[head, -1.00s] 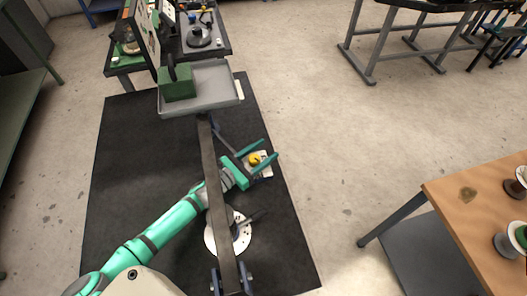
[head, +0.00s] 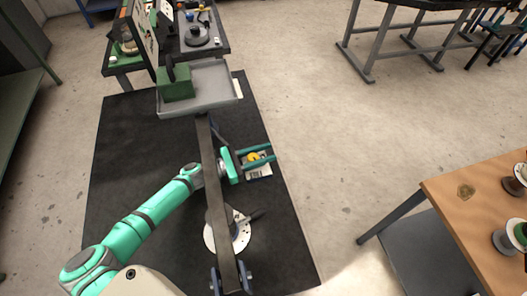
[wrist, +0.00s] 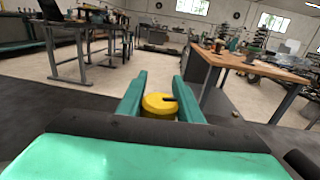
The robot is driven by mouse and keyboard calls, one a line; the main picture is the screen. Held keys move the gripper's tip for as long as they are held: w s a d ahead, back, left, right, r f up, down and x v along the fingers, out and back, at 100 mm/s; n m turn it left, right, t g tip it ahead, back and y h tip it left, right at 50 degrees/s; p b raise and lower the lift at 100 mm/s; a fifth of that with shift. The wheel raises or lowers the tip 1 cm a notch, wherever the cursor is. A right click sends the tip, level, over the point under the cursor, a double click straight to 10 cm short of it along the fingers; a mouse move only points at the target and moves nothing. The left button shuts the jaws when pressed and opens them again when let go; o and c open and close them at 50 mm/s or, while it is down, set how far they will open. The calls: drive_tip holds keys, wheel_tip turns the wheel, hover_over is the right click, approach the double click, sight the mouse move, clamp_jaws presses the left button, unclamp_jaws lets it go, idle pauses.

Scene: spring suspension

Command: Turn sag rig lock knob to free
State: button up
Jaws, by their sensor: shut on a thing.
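The yellow lock knob (head: 253,157) sits on a small pale plate with a label (head: 259,171), beside the long dark beam of the rig (head: 212,175). In the wrist view the knob (wrist: 159,105) is a round yellow cap with a dark slot or mark toward its right side. My gripper (head: 256,156) has its two green fingers on either side of the knob and is shut on it. The fingers also flank the knob in the wrist view (wrist: 160,97). The lower part of the knob is hidden by my gripper body there. I cannot read the label.
A grey tray (head: 216,97) with a green block (head: 177,86) sits at the beam's far end. A white round base (head: 209,238) lies under the beam. A wooden table (head: 471,214) stands at right. The floor between is clear.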

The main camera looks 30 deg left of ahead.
drive_tip(key=shift+s+d+m+g+h, duration=0.15)
drive_tip(key=shift+m+g+h, duration=0.4)
drive_tip(key=shift+g+h, duration=0.1)
drive_tip(key=shift+s+d+m+g+h, duration=0.15)
drive_tip(key=shift+m+g+h, duration=0.45)
drive_tip(key=shift+s+d+m+g+h, duration=0.15)
drive_tip(key=shift+m+g+h, duration=0.4)
drive_tip(key=shift+g+h, duration=0.1)
drive_tip(key=o, duration=1)
drive_tip(key=shift+o, duration=0.2)
drive_tip(key=shift+s+a, duration=0.1)
drive_tip(key=v, duration=1)
drive_tip(key=shift+s+a, duration=0.25)
drive_tip(key=shift+a, duration=0.05)
